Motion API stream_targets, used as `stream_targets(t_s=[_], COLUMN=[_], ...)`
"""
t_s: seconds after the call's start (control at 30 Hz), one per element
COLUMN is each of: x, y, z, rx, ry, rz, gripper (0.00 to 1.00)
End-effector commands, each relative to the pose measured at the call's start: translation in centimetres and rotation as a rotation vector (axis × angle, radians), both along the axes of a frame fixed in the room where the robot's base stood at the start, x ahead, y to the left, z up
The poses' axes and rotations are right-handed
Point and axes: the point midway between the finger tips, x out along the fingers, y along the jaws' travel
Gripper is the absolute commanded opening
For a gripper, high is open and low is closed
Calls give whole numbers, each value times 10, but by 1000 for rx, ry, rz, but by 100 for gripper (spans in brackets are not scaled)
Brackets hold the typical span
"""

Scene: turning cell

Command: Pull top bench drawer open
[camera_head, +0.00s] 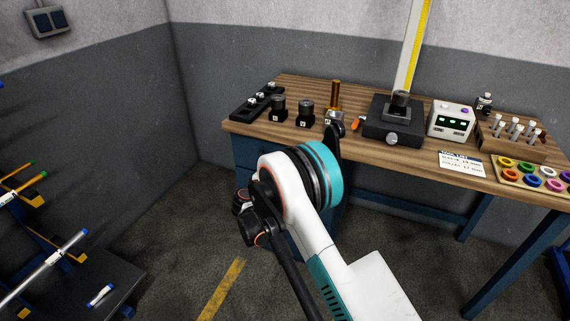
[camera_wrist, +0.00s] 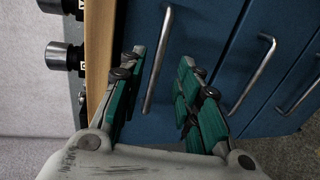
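The bench's blue drawer fronts fill the wrist view, which is turned so the wooden bench top (camera_wrist: 98,60) lies at the left. The top drawer (camera_wrist: 190,28) is nearest the bench top and looks shut. Its silver bar handle (camera_wrist: 157,62) runs up the picture between my two fingers. My gripper (camera_wrist: 162,65) is open, with a green-padded finger on each side of the handle; no grip on it shows. In the head view the blue drawer cabinet (camera_head: 244,152) sits under the bench's left end, mostly hidden by my arm, and the handle cannot be seen.
Two lower handles (camera_wrist: 252,75) (camera_wrist: 301,93) are right of my gripper in the wrist view. Black holders (camera_head: 279,108), a height gauge (camera_head: 392,122) and coloured rings (camera_head: 530,178) stand on the bench. A rack (camera_head: 80,270) is at the left; floor between is clear.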

Motion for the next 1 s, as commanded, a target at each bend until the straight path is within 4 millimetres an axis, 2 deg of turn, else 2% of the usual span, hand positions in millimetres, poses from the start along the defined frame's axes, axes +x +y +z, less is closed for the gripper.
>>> stream_targets(t_s=[0.2, 0.4, 0.6, 0.87, 0.9, 1.0], x=[40, 66, 77, 78, 78, 78], y=[-16, -25, -28, -28, -28, -28], z=[-12, -16, -17, -17, -17, -17], rx=[2, 1, 0, 1, 1, 1], ry=[0, 0, 0, 0, 0, 0], rz=[-3, -2, 0, 0, 0, 0], gripper=[31, 31, 31, 31, 26, 4])
